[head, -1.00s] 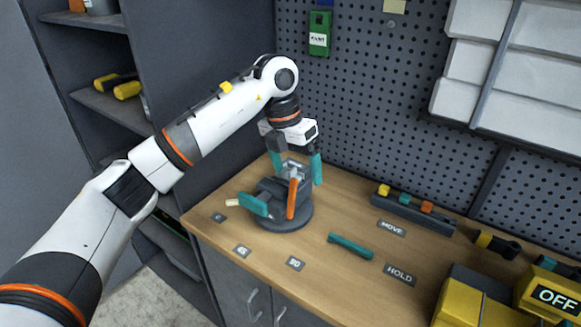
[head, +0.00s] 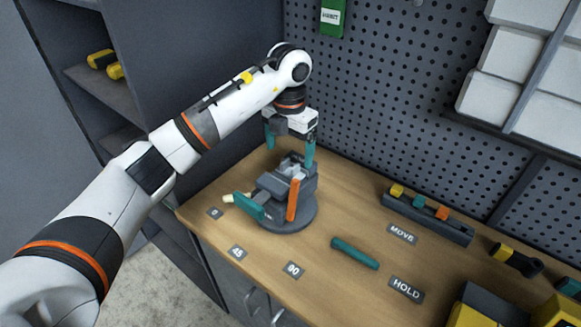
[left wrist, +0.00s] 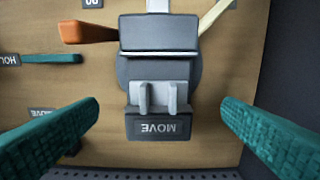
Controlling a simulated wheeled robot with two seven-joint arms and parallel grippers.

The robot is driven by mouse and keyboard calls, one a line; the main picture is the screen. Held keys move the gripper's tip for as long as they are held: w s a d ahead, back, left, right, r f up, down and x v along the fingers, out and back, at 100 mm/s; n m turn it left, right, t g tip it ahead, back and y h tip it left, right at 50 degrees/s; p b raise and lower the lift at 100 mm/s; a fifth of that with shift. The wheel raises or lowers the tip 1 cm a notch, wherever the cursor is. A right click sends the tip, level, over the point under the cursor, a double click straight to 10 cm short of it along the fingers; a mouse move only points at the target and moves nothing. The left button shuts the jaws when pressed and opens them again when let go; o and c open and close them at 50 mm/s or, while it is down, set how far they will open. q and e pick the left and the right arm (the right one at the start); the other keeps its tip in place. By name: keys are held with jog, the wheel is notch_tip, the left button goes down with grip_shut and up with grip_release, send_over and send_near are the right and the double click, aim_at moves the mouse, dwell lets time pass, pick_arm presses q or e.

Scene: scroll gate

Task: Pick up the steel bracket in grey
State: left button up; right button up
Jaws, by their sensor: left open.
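The grey steel bracket (head: 293,170) is a small light-grey piece with two upright tabs. It sits at the jaws of a dark grey vise (head: 285,214) on a round base. In the left wrist view the bracket (left wrist: 158,97) lies beside the jaw block marked MOVE. My left gripper (head: 290,151) is open above the vise, its teal fingers apart. In the left wrist view the fingers of the left gripper (left wrist: 159,105) stand on either side of the bracket, clear of it. My right gripper is not in view.
A teal bar (head: 354,252) lies on the bench (head: 330,290) to the right. A rack (head: 428,215) with coloured blocks stands near the pegboard (head: 390,110). Yellow boxes are at the lower right.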

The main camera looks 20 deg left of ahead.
aim_at(290, 163)
pick_arm(q)
notch_tip(290, 163, down, 4)
jog(key=shift+d+f+p, duration=0.1)
jog(key=shift+f+p, duration=0.05)
jog(key=shift+p, duration=0.95)
jog(key=shift+f, duration=0.3)
jog(key=shift+w+f, duration=0.1)
jog(key=shift+f, duration=0.05)
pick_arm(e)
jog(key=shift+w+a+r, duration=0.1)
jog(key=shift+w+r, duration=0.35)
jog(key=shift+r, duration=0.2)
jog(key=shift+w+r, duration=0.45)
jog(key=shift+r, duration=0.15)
pick_arm(q)
jog(key=shift+c, duration=0.3)
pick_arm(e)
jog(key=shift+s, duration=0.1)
pick_arm(q)
jog(key=c, duration=1.2)
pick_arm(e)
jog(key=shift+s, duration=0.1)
